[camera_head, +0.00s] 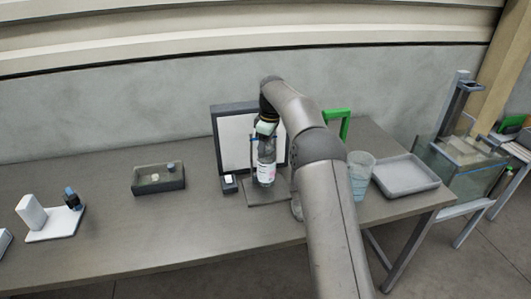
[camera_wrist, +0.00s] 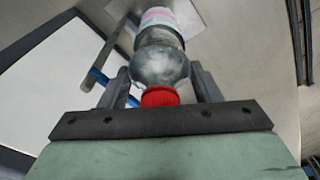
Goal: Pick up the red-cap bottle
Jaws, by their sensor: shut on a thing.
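The red-cap bottle (camera_wrist: 160,66) is clear, with a pink and white label and a red cap (camera_wrist: 160,96). In the wrist view its cap end lies between the two fingers of my gripper (camera_wrist: 163,88), which is shut on it. In the head view the bottle (camera_head: 266,172) is upright, with its label low down, above or on a grey base plate (camera_head: 252,194); I cannot tell whether it touches the plate. The cap is hidden by my gripper (camera_head: 265,140) in the head view.
A white panel in a dark frame (camera_head: 231,136) stands behind the bottle. A green frame (camera_head: 346,124), a clear cup (camera_head: 361,172) and a grey tray (camera_head: 407,187) are to the right. A dark box (camera_head: 158,186) is to the left. The table between box and panel is clear.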

